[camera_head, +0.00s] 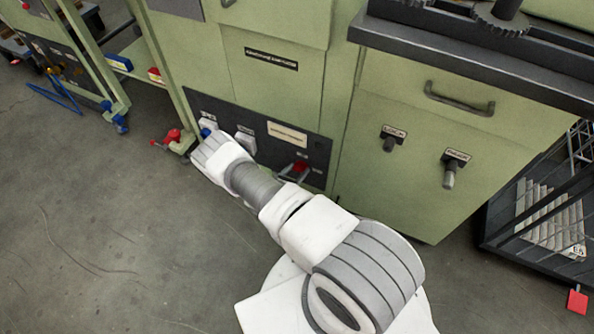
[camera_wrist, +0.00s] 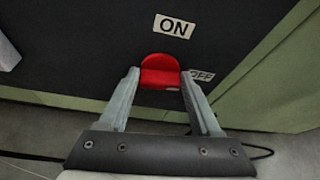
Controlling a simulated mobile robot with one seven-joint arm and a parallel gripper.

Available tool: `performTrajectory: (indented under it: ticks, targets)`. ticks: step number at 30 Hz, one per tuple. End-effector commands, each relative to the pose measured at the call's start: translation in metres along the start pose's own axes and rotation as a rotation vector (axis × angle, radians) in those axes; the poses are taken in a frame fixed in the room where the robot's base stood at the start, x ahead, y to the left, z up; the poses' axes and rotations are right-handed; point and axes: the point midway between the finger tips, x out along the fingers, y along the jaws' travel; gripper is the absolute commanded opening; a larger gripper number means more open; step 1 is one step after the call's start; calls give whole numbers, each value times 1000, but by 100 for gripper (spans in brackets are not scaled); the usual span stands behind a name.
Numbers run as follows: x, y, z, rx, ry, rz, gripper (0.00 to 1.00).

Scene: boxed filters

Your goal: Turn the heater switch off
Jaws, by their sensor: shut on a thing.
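The red heater switch (camera_wrist: 160,66) sits on a black panel, with an ON label (camera_wrist: 174,26) above it and an OFF label (camera_wrist: 202,76) to its lower right. My gripper (camera_wrist: 160,79) is shut on the switch, with one grey finger on each side of it. In the head view the red switch (camera_head: 300,167) shows near the right end of the black panel (camera_head: 318,148). My gripper (camera_head: 292,172) is there too, mostly hidden behind my white and grey arm.
Green cabinets stand behind and right of the panel. A cabinet with two black knobs (camera_head: 394,138) and a handle (camera_head: 460,100) is to the right. A black rack (camera_head: 540,215) is at far right. Red and blue fittings (camera_head: 172,136) lie left of the panel. Floor at left is open.

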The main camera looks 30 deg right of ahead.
Motion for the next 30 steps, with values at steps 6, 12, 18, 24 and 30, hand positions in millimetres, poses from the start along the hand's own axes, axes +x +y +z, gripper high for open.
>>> performTrajectory:
  ticks: [6, 12, 18, 24, 30]
  targets:
    - [-1, 0, 0, 6, 0, 4, 9]
    - [-2, -2, 2, 82, 0, 36, 9]
    - [-1, -2, 0, 141, 2, 59, 9]
    - [0, -2, -1, 149, 2, 60, 9]
    - [0, -2, -1, 149, 2, 60, 83]
